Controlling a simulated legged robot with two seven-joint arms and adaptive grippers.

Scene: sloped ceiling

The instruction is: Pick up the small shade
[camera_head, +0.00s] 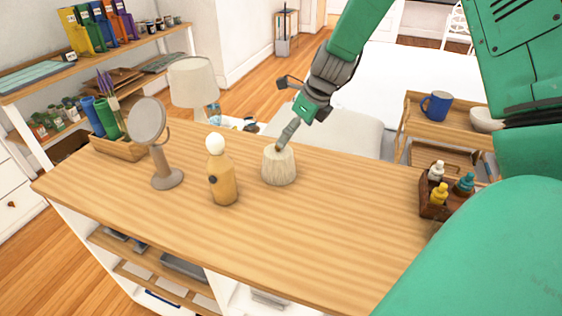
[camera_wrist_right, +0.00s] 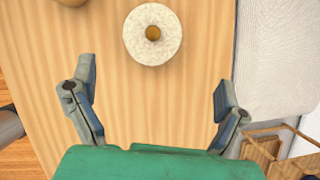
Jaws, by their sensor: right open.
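The small shade (camera_head: 279,167) is a cream, ribbed, drum-like piece standing upright on the wooden counter (camera_head: 320,215). In the right wrist view the small shade (camera_wrist_right: 143,49) is seen from above as a pale disc with a brown centre, just beyond the fingertips. My right gripper (camera_head: 284,112) is open and empty, its fingers spread wide. In the head view one finger overlaps the shade's top; in the wrist view the shade lies ahead of the gap, apart from both fingers. My left gripper is out of view.
A wooden bottle with a white ball top (camera_head: 222,180) and a round mirror on a stand (camera_head: 150,130) stand left of the shade. A white-shaded lamp (camera_head: 193,80) is behind. A tray of small bottles (camera_head: 432,208) sits at the right end. The front counter is clear.

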